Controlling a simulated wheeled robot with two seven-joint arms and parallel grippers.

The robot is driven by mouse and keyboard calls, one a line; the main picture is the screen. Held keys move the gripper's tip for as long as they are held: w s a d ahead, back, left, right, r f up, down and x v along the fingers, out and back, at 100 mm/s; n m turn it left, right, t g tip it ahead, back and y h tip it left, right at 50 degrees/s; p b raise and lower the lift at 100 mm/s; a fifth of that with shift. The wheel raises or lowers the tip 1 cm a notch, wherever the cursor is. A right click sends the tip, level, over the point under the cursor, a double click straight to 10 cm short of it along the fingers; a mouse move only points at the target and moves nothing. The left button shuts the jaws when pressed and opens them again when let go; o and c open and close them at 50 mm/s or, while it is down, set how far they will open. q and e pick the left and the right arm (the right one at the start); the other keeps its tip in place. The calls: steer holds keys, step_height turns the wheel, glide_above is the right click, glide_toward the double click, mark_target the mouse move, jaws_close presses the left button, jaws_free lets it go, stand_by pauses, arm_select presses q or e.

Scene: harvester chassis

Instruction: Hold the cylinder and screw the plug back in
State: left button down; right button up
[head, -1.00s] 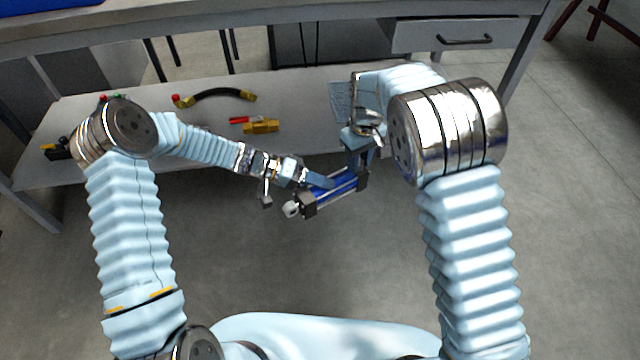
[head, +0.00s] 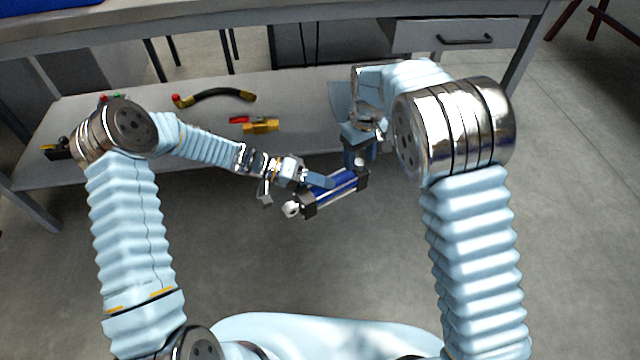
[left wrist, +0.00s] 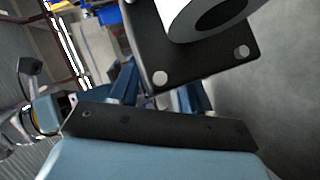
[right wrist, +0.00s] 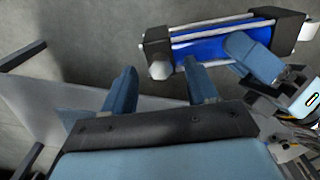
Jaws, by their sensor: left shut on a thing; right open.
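The cylinder (head: 342,187) has a blue barrel, silver rods and black end blocks. My left gripper (head: 318,181) is shut on its barrel and holds it tilted in the air in front of the low table. The left wrist view shows a black end block (left wrist: 190,60) with a white round part.
A low grey table (head: 300,105) stands behind the cylinder. On it lie a black hose (head: 222,92) with red and yellow ends, a yellow fitting (head: 262,126) and a red piece (head: 238,119). A workbench with a drawer (head: 460,34) is behind. The floor in front is clear.

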arm_select(q)
steer(key=shift+r, duration=0.15)
arm_select(e)
step_height(320, 180, up, 11)
steer(key=shift+f, duration=0.2)
